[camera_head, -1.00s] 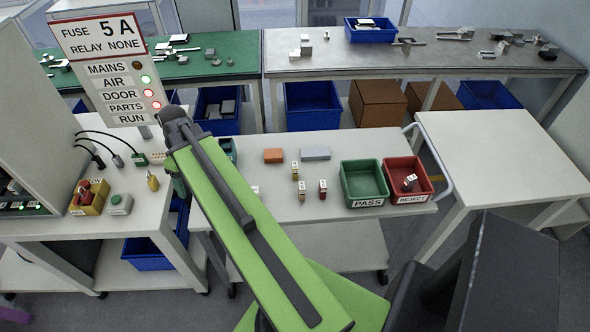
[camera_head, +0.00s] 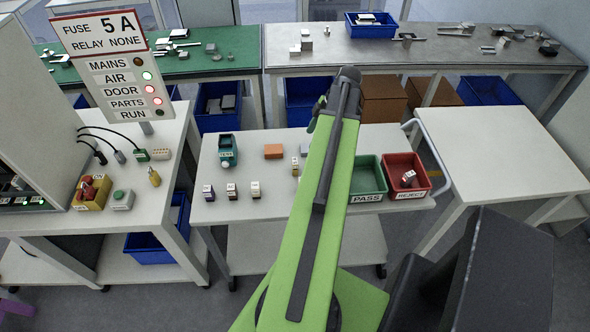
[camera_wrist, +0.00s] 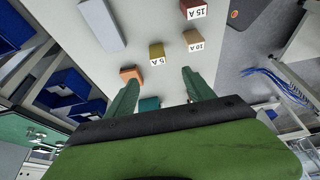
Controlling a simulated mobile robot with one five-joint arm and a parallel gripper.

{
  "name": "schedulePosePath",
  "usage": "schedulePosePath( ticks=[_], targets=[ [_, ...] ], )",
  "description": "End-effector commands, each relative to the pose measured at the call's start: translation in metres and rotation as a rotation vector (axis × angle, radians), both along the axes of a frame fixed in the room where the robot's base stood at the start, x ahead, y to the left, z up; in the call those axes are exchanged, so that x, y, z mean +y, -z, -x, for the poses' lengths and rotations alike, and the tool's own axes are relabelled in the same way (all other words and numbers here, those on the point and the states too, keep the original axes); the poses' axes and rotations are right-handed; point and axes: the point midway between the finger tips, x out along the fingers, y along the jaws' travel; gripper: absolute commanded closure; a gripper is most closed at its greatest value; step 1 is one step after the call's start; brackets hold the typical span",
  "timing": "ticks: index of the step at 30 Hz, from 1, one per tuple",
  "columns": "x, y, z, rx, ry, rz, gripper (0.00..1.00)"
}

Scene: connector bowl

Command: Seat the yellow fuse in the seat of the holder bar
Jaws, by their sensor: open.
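The yellow fuse (camera_wrist: 156,52), labelled 5 A, lies just beyond the fingertips of my gripper (camera_wrist: 160,78) in the wrist view. It falls roughly between the two fingers' lines, and neither finger touches it. My gripper is open and empty. In the head view the yellow fuse (camera_head: 295,166) stands on the middle table, just left of my arm. My arm hides most of the gripper there. I cannot surely make out the holder bar or its seat in either view.
A brown 10 A fuse (camera_wrist: 192,40) and a red 15 A fuse (camera_wrist: 192,8) stand close to the right. An orange block (camera_wrist: 132,75) and a grey block (camera_wrist: 101,25) are left. The green PASS bin (camera_head: 367,197) and red REJECT bin (camera_head: 424,189) stand right of my arm.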

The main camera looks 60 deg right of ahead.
Motion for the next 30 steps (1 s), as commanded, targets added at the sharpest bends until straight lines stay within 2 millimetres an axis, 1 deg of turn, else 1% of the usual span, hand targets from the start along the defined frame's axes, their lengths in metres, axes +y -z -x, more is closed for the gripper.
schedulePosePath(
  ticks=[1,6,12,15,19,21,23,27,30],
  targets=[
    [0.003,0.019,-0.003,0.0,-0.001,0.0,0.38],
    [0.011,0.056,-0.015,0.0,0.0,0.0,0.38],
    [0.02,0.094,-0.028,0.001,0.0,-0.001,0.38],
    [0.023,0.101,-0.032,0.0,0.001,0.0,0.38],
    [0.023,0.099,-0.033,0.0,0.002,-0.001,0.38],
    [0.023,0.103,-0.034,0.0,0.002,-0.001,0.38],
    [0.024,0.11,-0.037,0.0,0.001,0.0,0.38],
    [0.027,0.135,-0.047,0.0,0.001,0.0,0.38],
    [0.031,0.147,-0.051,0.0,0.002,0.0,0.38]
  ],
)
